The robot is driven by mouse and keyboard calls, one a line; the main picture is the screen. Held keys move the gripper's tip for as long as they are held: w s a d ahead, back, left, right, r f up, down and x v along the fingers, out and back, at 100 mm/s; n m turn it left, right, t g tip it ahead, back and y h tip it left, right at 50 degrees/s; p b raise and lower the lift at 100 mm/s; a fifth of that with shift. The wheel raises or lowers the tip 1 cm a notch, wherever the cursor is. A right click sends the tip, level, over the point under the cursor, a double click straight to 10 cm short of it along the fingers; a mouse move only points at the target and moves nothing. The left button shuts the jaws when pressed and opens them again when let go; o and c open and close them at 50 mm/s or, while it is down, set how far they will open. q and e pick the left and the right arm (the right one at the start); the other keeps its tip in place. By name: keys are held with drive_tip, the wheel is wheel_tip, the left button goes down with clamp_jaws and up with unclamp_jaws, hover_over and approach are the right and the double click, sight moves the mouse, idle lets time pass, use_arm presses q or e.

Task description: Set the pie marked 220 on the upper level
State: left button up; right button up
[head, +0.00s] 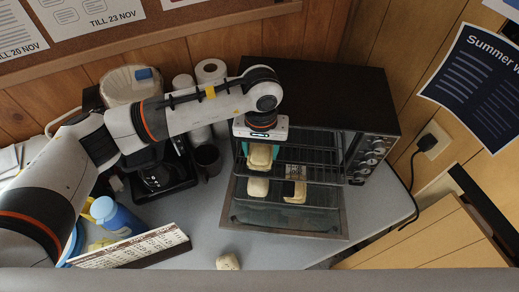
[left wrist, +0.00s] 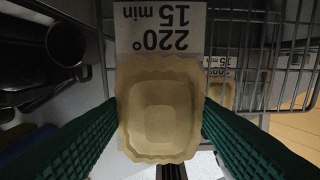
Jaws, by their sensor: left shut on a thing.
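The pie marked 220 (left wrist: 160,108) is pale with a crimped edge; its white card (left wrist: 160,30) reads 220°, 15 min. My left gripper (head: 261,150) is shut on this pie (head: 260,158), green fingers on both sides. It is at the mouth of the open toaster oven (head: 315,80), near the upper wire rack (head: 318,158); whether the pie touches the rack I cannot tell. Lower down are a pale pie (head: 257,188) and another pie (head: 295,193) with a card (head: 296,171). The left wrist view shows a pie (left wrist: 221,95) whose card seems to read 200, 35 min.
The oven door (head: 285,218) is down over the grey counter. Another pale item (head: 228,262) lies on the counter in front. A coffee maker (head: 160,175), a dark mug (head: 208,158), a blue bottle (head: 115,217) and a printed calendar (head: 135,245) stand left of the oven.

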sight(260, 148)
use_arm(q)
drive_tip(key=shift+w+a+f+p, duration=0.1)
drive_tip(key=shift+w+a+p, duration=0.1)
drive_tip(key=shift+w+p, duration=0.15)
wheel_tip(260, 148, down, 3)
drive_tip(key=shift+f+p, duration=0.1)
drive_tip(key=shift+p, duration=0.55)
drive_tip(key=shift+f+b, duration=0.15)
drive_tip(key=shift+b, duration=0.15)
drive_tip(key=o, duration=1)
drive_tip(key=shift+o, duration=0.2)
